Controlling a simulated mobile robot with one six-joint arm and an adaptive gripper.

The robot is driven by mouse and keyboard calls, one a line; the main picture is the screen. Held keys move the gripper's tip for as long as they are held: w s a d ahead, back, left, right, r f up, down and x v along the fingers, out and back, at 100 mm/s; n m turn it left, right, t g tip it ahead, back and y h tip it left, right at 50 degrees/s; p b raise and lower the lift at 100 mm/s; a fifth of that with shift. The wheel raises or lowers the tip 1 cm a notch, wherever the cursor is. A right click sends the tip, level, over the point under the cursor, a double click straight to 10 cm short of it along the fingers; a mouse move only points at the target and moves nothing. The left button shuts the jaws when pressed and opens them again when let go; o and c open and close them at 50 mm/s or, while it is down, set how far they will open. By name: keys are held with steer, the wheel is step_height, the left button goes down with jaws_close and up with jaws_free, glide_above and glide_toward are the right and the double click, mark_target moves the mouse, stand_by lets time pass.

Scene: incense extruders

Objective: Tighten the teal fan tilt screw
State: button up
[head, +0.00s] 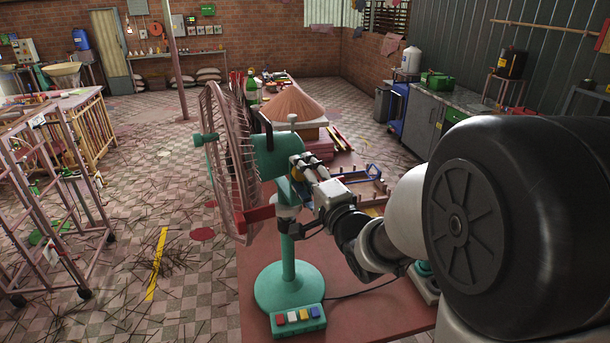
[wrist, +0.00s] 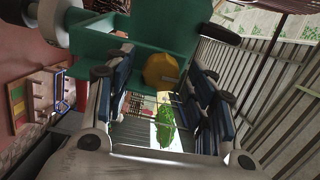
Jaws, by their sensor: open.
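The teal fan (head: 288,270) stands upright on the red table, its pink cage facing left. Its teal motor housing (head: 275,158) is at the top of the stand. A yellow knob, which looks like the tilt screw (wrist: 160,70), is on the fan's teal bracket (wrist: 150,30). My gripper (head: 303,168) reaches in from the right at the fan's neck. In the wrist view, its blue-padded fingers (wrist: 161,84) are open, one on each side of the knob. A gap shows on both sides, and I cannot tell whether either pad touches it.
Several coloured buttons (head: 298,316) sit on the fan's base. A dark cable lies on the tabletop. Pink trolleys stand on the floor at left.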

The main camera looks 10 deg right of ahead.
steer(key=s+d, duration=0.1)
steer(key=s, duration=0.6)
steer(key=shift+d, duration=0.2)
steer(key=s+d+f+n+g+h+b, duration=0.3)
steer(key=s+f+n+g+h+b, duration=0.3)
steer(key=s+f, duration=0.25)
steer(key=s+a+f+n+g+y+b, duration=0.1)
steer(key=s+a+f+n+g, duration=0.1)
steer(key=s, duration=0.8)
steer(key=s+a+f+n+g+y+b, duration=0.1)
steer(key=s+a+f+n+g, duration=0.2)
steer(key=s+f+n+g, duration=0.2)
steer(key=s+n, duration=0.2)
steer(key=s, duration=0.2)
steer(key=shift+s+y+b, duration=0.3)
steer(key=shift+s+b, duration=0.05)
